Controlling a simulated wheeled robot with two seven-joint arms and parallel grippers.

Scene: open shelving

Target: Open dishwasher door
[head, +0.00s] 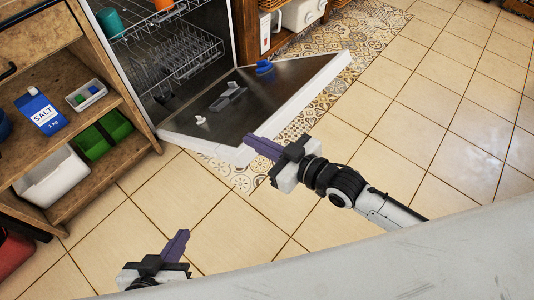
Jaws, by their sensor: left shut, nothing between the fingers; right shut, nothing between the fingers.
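The dishwasher door (290,88) is folded down and lies out over the floor in front of the dishwasher, its dark inner face up. The dishwasher's racks (172,55) show inside the open cavity. My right gripper (262,146) is shut and empty at the door's near edge, close to its white rim; I cannot tell whether it touches. My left gripper (178,243) is shut and empty, low in the picture over the tiled floor, apart from the door.
Wooden shelving (130,104) stands left of the dishwasher, holding a salt package (41,112), green bins (104,134) and a white bin (54,176). A patterned mat (345,40) lies beneath the door. Tiled floor at right is clear.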

